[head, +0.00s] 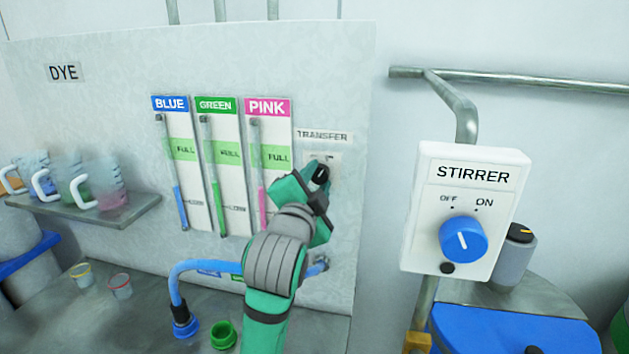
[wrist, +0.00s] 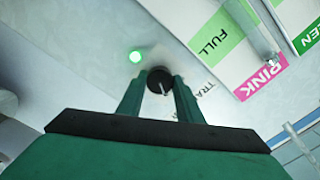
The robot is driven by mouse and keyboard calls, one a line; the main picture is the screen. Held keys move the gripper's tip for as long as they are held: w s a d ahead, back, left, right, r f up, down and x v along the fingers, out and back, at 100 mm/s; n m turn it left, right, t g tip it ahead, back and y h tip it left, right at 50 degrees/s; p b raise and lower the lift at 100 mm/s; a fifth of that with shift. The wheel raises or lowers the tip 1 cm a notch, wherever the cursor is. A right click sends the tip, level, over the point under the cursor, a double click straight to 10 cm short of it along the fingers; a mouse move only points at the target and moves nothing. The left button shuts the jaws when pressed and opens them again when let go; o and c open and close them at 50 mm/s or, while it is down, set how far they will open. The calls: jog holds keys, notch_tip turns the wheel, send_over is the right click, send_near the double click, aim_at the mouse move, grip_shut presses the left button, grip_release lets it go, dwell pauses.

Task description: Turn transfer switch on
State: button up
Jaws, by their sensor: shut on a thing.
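The transfer switch is a small black knob (head: 321,172) on a pale plate under the TRANSFER label (head: 323,136), on the wall panel. In the wrist view the black knob (wrist: 160,80) shows a light pointer line, and a green light (wrist: 135,57) glows beside it. My gripper (head: 316,180) is at the switch, and in the wrist view its two fingers (wrist: 160,88) are closed on both sides of the knob. My gripper hides part of the switch plate in the head view.
A white STIRRER box (head: 468,210) with a blue knob (head: 463,240) stands to the right. BLUE, GREEN and PINK gauges (head: 270,165) are left of the switch. A blue hose (head: 190,268) and green cap (head: 223,335) are below. Jugs stand on a shelf (head: 95,218) at left.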

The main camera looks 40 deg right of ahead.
jog(key=shift+s, duration=0.1)
jog(key=o, duration=1)
jog(key=shift+d, duration=0.1)
jog(key=shift+o, duration=0.2)
jog(key=v, duration=1.1)
